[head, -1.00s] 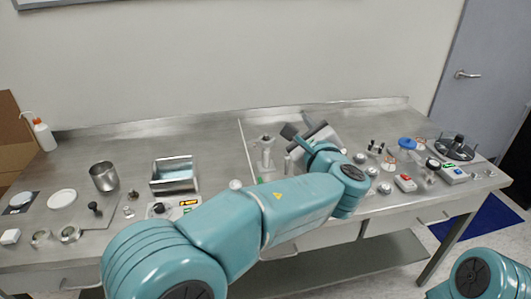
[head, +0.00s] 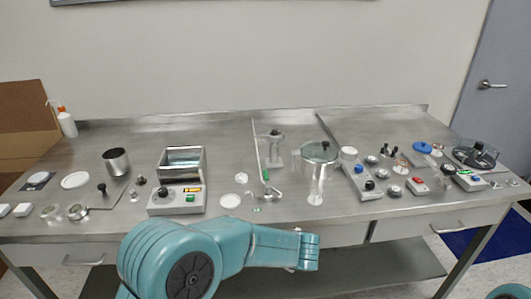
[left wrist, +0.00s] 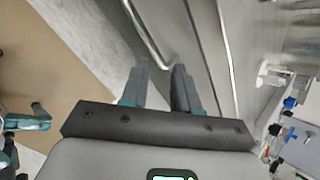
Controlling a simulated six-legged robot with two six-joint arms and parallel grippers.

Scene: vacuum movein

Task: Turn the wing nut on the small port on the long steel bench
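The long steel bench (head: 230,125) runs across the head view, and its front also shows in the left wrist view (left wrist: 187,30). I cannot make out the wing nut or tell which fitting is the small port. My left gripper (left wrist: 161,66) has its two fingers apart with nothing between them, by the bench front near a drawer handle. In the head view its fingers are hidden. My right gripper is out of view.
A control box with a metal basin (head: 182,160) stands left of centre. A drawer handle (head: 83,262) juts from the bench front. Bare steel lies along the back.

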